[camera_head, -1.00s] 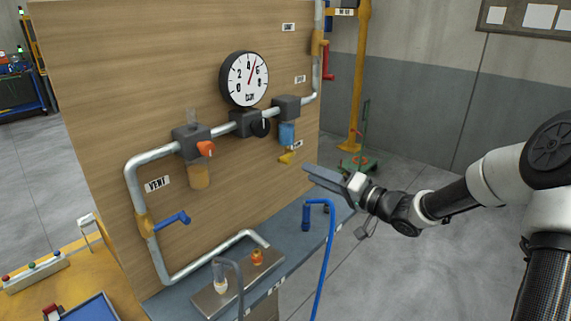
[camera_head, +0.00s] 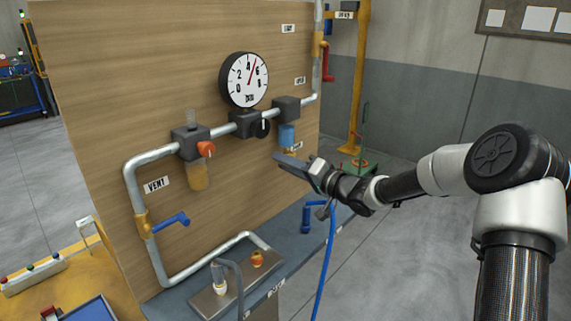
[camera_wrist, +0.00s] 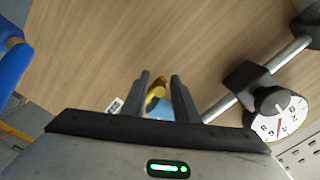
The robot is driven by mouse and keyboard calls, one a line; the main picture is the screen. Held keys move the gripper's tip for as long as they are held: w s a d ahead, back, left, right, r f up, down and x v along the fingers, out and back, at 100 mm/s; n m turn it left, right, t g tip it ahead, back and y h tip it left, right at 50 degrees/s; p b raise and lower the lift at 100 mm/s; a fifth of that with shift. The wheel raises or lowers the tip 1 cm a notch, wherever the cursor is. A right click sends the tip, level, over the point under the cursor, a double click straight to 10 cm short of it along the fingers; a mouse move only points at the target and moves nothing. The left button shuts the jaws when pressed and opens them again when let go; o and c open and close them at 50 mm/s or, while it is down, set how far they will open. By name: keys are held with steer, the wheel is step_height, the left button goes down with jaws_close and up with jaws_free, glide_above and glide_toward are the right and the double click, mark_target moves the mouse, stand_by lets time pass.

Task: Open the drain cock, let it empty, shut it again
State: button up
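The drain cock is a small yellow lever (camera_wrist: 156,92) under the blue filter bowl (camera_head: 287,136) on the board's pipe. In the head view my gripper (camera_head: 277,160) is in front of it and hides most of it. In the wrist view the blue bowl (camera_wrist: 160,110) and yellow cock show between my two fingers (camera_wrist: 160,82). The fingers are parted, with a gap on both sides of the cock. I cannot tell how deep they reach around it or whether they touch. The level inside the bowl cannot be made out.
A round gauge (camera_head: 243,80) with a black knob (camera_head: 262,128) sits left of the bowl. An orange-knobbed unit (camera_head: 206,149) and a blue lever (camera_head: 172,221) are farther left. A blue hose (camera_head: 327,262) hangs below my gripper. A grey bench ledge (camera_head: 290,240) runs along the board's foot.

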steer(key=shift+r, duration=0.1)
jaws_close()
steer(key=w+d+f+n+b, duration=0.1)
steer(key=w+f+n+b, duration=0.1)
steer(key=n+b, duration=0.4)
steer(key=w+d+f+n+b, duration=0.1)
steer(key=n+b, duration=0.5)
steer(key=n, duration=0.6)
steer(key=shift+w+d+f, duration=0.4)
steer(key=shift+w+f, duration=0.1)
steer(key=shift+f, duration=0.45)
